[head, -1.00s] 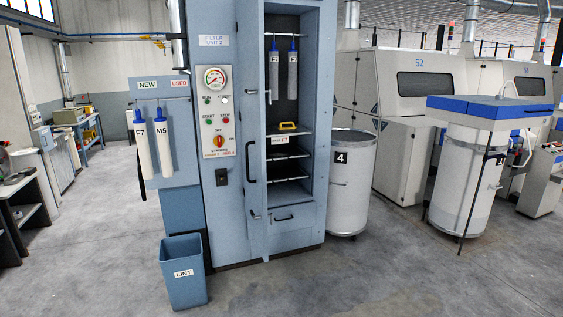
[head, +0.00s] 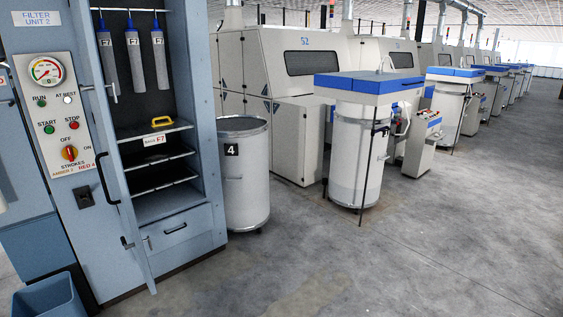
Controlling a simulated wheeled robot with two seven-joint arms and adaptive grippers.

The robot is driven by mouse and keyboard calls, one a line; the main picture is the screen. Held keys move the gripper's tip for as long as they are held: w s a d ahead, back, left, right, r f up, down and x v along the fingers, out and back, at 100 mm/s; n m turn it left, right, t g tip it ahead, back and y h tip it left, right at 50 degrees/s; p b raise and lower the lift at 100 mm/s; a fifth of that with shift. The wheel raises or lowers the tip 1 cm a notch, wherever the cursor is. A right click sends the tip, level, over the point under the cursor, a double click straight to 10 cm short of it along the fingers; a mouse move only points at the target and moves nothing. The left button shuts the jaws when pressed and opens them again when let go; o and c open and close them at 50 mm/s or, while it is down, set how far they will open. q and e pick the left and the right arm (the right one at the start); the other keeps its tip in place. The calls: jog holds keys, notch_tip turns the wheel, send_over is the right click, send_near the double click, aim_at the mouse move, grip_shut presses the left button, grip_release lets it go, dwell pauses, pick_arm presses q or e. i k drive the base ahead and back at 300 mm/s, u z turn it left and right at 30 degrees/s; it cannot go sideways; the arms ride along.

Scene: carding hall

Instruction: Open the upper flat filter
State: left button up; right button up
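The blue-grey filter cabinet labelled FILTER UNIT 2 (head: 205,120) stands at the left in the head view. Its narrow door (head: 125,215), with a long black handle (head: 106,180), stands open. Inside, a flat upper shelf-like panel (head: 135,133) has a yellow handle (head: 161,122) on top and a label at its front edge. I cannot tell whether this panel is the upper flat filter. Two more flat panels, a middle one (head: 150,160) and a lower one (head: 150,187), lie below it. Several grey bag filters (head: 134,62) hang above. Neither of my grippers is in view.
A control panel (head: 65,120) with gauge and switch is left of the door. A blue bin (head: 48,298) stands on the floor at the lower left. A grey drum marked 4 (head: 245,180) stands close right of the cabinet. The grey floor in front and right is clear.

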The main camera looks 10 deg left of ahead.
aim_at(145, 157)
jog(key=u, duration=0.15)
jog(key=i, duration=2.6)
jog(key=u, duration=1.3)
jog(key=i, duration=1.8)
jog(key=u, duration=1.1)
jog(key=i, duration=0.25)
jog(key=u, duration=0.15)
